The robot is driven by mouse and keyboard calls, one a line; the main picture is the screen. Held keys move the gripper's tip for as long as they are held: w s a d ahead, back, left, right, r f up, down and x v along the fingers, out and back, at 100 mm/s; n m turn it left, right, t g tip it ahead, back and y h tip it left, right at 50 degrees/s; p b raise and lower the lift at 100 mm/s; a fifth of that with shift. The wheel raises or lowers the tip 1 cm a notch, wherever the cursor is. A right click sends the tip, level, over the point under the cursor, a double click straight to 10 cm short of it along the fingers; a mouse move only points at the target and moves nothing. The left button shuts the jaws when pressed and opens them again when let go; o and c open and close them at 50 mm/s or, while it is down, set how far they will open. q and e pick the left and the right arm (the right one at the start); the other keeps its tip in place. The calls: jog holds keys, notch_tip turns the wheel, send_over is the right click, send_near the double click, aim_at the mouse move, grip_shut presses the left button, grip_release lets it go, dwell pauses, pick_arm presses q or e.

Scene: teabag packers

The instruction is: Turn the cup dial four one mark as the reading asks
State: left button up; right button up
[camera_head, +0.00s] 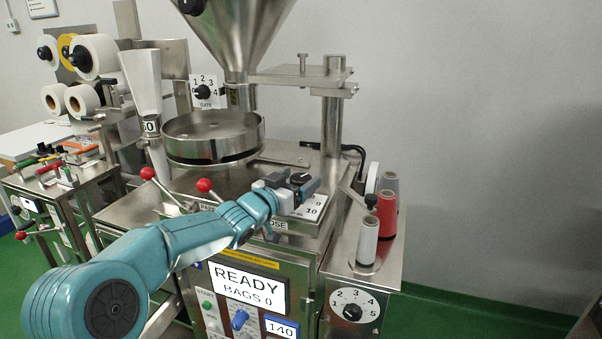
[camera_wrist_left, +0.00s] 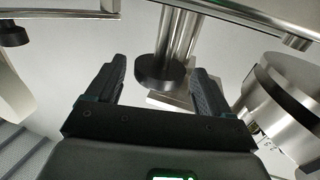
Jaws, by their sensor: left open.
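A dial plate (camera_head: 312,208) lettered "OSE", the rest covered, sits on the steel machine top with 9 and 10 visible. Its black knob (camera_head: 301,178) shows at my left gripper (camera_head: 303,187). In the left wrist view, my left gripper (camera_wrist_left: 158,92) has its fingers spread, with a black round piece (camera_wrist_left: 160,74) between them, apparently the knob. I cannot tell whether the fingers touch it. The pointer's mark is hidden. The screen (camera_head: 248,288) reads READY, BAGS 0, and a small display (camera_head: 282,328) reads 140. My right gripper is not in view.
A steel hopper (camera_head: 238,40) and round pan (camera_head: 212,136) stand behind my left arm. Red-knobbed levers (camera_head: 205,185) are close beside it. A steel post (camera_head: 333,120) rises behind the dial. Thread spools (camera_head: 386,214) and a 1-to-5 dial (camera_head: 353,311) are at right.

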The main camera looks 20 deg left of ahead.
pick_arm(q)
jog(key=shift+x, duration=0.8)
